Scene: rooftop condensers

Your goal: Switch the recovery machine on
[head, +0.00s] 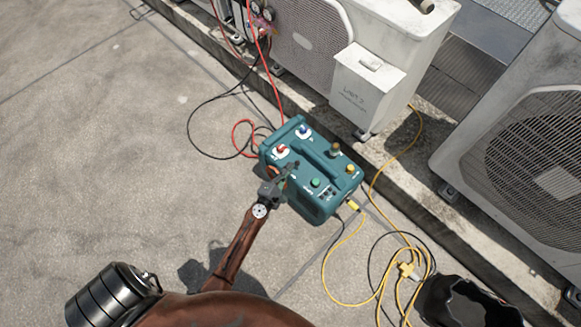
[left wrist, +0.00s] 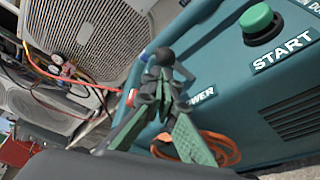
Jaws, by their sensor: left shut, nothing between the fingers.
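The recovery machine (head: 327,196) is a teal box with a carry handle, standing on the concrete. Its top has a red knob (head: 282,149), a blue knob (head: 304,131), a yellow knob (head: 350,168) and a green button (head: 315,183). In the left wrist view the green button (left wrist: 257,18) sits above the START label (left wrist: 286,50). My left gripper (head: 290,171) is shut and empty at the panel's near-left side. In the left wrist view its fingers (left wrist: 165,80) partly cover the POWER label (left wrist: 201,95). A dark rounded part shows at the fingertips; contact is unclear. My right gripper is not in view.
Condenser units (head: 318,38) stand on a concrete curb behind, another (head: 520,125) at right. Red and black hoses run behind the machine. A yellow cord (head: 328,279) coils at its right, beside a black open container (head: 465,302). Concrete at left is clear.

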